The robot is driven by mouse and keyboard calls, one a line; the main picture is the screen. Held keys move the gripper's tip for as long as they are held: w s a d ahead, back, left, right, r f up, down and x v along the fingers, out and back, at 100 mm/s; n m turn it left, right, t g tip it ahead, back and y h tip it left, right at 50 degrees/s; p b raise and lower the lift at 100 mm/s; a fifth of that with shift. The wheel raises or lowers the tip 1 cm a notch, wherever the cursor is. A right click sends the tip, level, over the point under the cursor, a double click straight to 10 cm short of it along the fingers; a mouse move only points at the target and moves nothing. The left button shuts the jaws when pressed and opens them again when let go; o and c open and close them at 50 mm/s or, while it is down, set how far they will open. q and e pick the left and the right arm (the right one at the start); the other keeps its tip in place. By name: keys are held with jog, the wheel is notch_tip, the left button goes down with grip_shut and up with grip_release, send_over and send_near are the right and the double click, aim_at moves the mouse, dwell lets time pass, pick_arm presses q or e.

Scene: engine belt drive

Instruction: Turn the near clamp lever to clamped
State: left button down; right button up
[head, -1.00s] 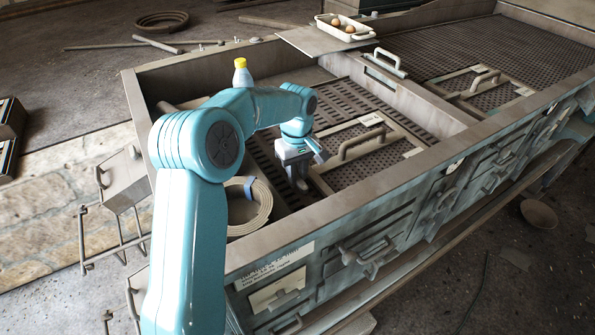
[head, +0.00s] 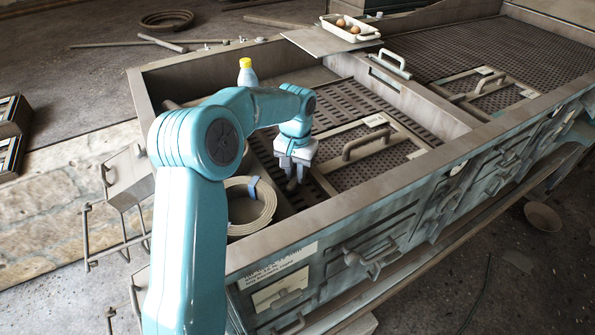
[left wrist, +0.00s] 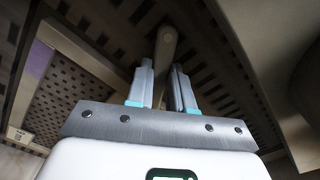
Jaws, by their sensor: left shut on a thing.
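My left gripper (head: 293,178) reaches down into the near bay of the long metal machine bed (head: 345,198), beside a slotted strip. In the left wrist view, my left gripper (left wrist: 163,85) has its two fingers on either side of a brownish bar with a rounded end, the clamp lever (left wrist: 167,42), and is shut on it. In the head view the lever is mostly hidden under the gripper, so its clamped or unclamped position cannot be told. My right gripper is not in view.
A coiled belt (head: 262,205) lies just left of the gripper. A panel with a handle (head: 365,143) stands right of it. A yellow-capped bottle (head: 246,72) is behind my arm. A tray with eggs (head: 347,30) sits at the back.

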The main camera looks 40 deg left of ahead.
pick_arm(q)
jog(key=m, duration=0.4)
jog(key=shift+a, duration=0.25)
jog(key=shift+a+f+m+p, duration=0.1)
jog(key=shift+m+p, duration=0.3)
jog(key=shift+m, duration=1.1)
